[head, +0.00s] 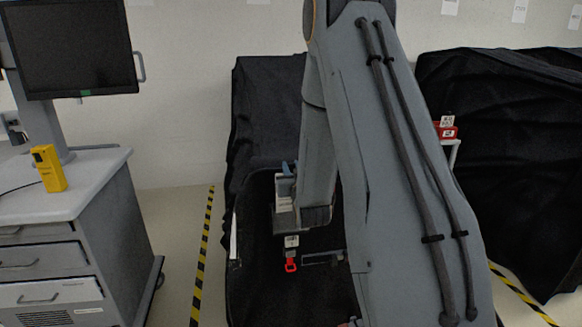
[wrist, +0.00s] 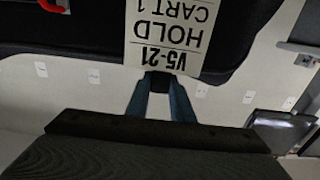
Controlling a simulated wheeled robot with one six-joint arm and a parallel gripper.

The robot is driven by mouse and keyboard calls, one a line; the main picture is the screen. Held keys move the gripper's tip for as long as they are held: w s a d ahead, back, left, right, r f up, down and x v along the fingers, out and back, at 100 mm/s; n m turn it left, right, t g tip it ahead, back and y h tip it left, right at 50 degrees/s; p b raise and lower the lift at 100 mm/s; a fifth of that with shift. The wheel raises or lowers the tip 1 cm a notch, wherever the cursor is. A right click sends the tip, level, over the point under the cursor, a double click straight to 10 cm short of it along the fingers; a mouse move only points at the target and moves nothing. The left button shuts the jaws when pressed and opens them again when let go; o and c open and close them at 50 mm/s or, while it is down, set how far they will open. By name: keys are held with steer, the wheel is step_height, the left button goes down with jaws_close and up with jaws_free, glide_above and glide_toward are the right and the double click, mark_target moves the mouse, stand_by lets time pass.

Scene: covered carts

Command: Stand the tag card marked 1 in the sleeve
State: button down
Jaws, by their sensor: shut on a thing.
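My gripper (head: 287,168) has blue-grey fingers, which also show in the wrist view (wrist: 160,92). They are shut on one edge of a pale tag card (wrist: 168,35). The card reads "V5-21 HOLD CART 1", upside down in the wrist view, and its far end is cut off by the frame. No sleeve can be made out for certain. A red loop (head: 290,265) with a white label above it is on the near covered cart (head: 262,105).
A second black-covered cart (head: 510,130) stands at right, with a red holder (head: 446,132) carrying a marked card beside it. A grey drawer cabinet (head: 70,220) with a monitor (head: 70,45) and yellow device (head: 49,168) stands at left. Striped floor tape (head: 203,250) crosses the open floor between.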

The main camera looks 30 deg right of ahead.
steer(key=shift+f+b, duration=1.8)
steer(key=shift+f, duration=1.1)
steer(key=shift+f+b, duration=0.35)
steer(key=shift+b, duration=0.15)
steer(key=shift+f+b, duration=0.35)
steer(key=shift+f, duration=0.15)
steer(key=c, duration=1.5)
jaws_free()
steer(key=shift+o, duration=0.2)
steer(key=b+v, duration=0.1)
steer(key=v, duration=0.7)
steer(key=shift+b, duration=0.3)
steer(key=shift+w+r, duration=0.1)
